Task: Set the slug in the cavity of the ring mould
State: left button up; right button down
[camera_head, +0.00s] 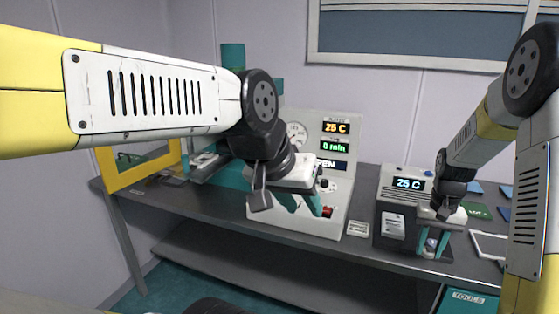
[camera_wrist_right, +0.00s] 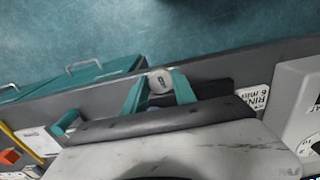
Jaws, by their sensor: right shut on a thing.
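My right gripper (camera_head: 430,252) is shut on a small pale round piece (camera_wrist_right: 159,82) with a dark mark on its face. In the right wrist view the piece sits between the teal fingers (camera_wrist_right: 160,88). I cannot tell for sure whether it is the slug. In the head view this gripper is in front of the small grey unit reading 25 C (camera_head: 408,184). My left gripper (camera_head: 302,206) is open and empty in front of the large press machine (camera_head: 345,187). I cannot make out the ring mould in either view.
The grey bench (camera_head: 211,199) runs along the wall, with a yellow frame (camera_head: 110,172) at its left. A label card (camera_head: 357,229) lies near the bench's front edge, also in the wrist view (camera_wrist_right: 258,97). A teal tools box (camera_head: 468,300) stands below at right.

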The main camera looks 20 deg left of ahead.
aim_at(204, 160)
jog(key=u, duration=1.55)
jog(key=i, duration=0.05)
